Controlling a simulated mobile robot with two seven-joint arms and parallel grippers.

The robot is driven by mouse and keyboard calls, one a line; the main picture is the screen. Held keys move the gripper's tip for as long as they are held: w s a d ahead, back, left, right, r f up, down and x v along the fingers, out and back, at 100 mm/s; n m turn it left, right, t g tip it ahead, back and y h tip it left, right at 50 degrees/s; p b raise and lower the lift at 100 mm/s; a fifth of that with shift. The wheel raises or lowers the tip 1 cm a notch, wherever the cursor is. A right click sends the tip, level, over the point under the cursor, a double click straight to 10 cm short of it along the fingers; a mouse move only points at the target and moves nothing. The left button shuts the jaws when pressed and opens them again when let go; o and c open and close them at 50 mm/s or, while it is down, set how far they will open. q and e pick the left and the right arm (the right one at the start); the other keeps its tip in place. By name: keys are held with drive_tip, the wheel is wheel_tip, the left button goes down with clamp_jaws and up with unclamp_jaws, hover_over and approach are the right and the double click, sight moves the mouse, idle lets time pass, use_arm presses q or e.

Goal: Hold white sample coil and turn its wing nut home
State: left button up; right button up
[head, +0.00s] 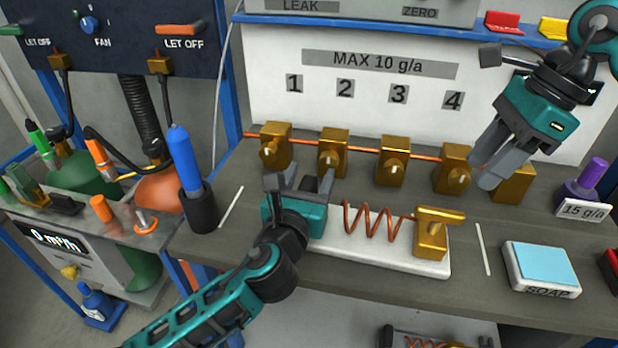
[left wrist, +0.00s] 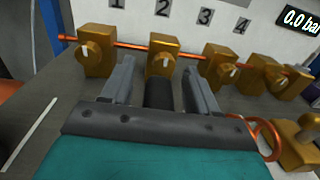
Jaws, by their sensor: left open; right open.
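The white sample coil has a white base (head: 400,262), a copper coil (head: 372,220) and a brass block (head: 430,240) at its right end, with a brass bar-like wing nut (head: 440,215) on top. The coil (left wrist: 265,135) and brass block (left wrist: 300,150) also show at the right edge of the left wrist view. My left gripper (head: 300,184) is open over the base's left end, which it hides. In the left wrist view a dark upright cylinder (left wrist: 158,93) shows between its fingers; whether they touch it I cannot tell. My right gripper (head: 488,172) is open, in front of the brass valves near number 4.
Brass valves (head: 391,170) on a copper pipe line the back of the bench. Another coil (head: 430,341) shows below the bench.

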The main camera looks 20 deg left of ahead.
sight(441, 210)
use_arm(q)
clamp_jaws()
use_arm(e)
drive_tip(key=shift+o, duration=0.2)
drive_tip(key=shift+s+d+r+m+t+y, duration=0.2)
drive_tip(key=shift+d+r+m, duration=0.15)
drive_tip(key=shift+r, duration=0.15)
drive_tip(key=shift+s+d+r+m+t+y, duration=0.1)
drive_tip(key=shift+s+d+r+m, duration=0.2)
drive_tip(key=shift+r, duration=0.2)
drive_tip(key=x, duration=1.2)
drive_tip(key=shift+w+a+r, duration=0.1)
drive_tip(key=shift+w, duration=0.1)
clamp_jaws()
